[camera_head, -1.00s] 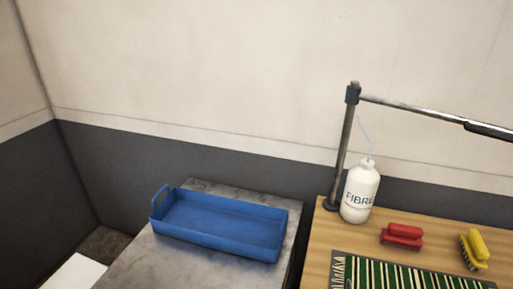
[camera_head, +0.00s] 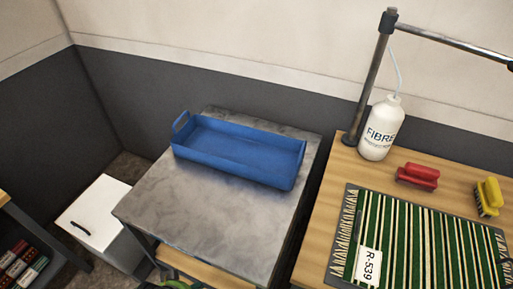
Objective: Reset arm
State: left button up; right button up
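Neither of my grippers can be made out in the head view. A blue tray (camera_head: 238,166) with a raised handle at its left end sits empty on a grey metal-topped table (camera_head: 205,222). To its right, a green, white and dark striped rug (camera_head: 425,245) with a fringed left edge lies on a wooden table (camera_head: 328,222). A white tag (camera_head: 368,266) reading R-539 lies on the rug.
A white FIBRE bottle (camera_head: 381,130), a red brush (camera_head: 417,175) and a yellow brush (camera_head: 489,196) stand behind the rug. A metal pole frame (camera_head: 370,85) rises beside the bottle. A white lidded box (camera_head: 93,215) stands on the floor at left, near a shelf with several small items (camera_head: 22,265).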

pick_arm(q)
jog(key=s+f+g+b, duration=0.1)
jog(key=s+f, duration=0.1)
jog(key=f, duration=0.8)
jog(key=s+f, duration=0.2)
jog(key=f, duration=0.8)
jog(key=s+a+f+g, duration=0.1)
jog(key=s+a+f, duration=0.2)
jog(key=s+f, duration=1)
jog(key=shift+s+b, duration=0.45)
jog(key=shift+s, duration=0.55)
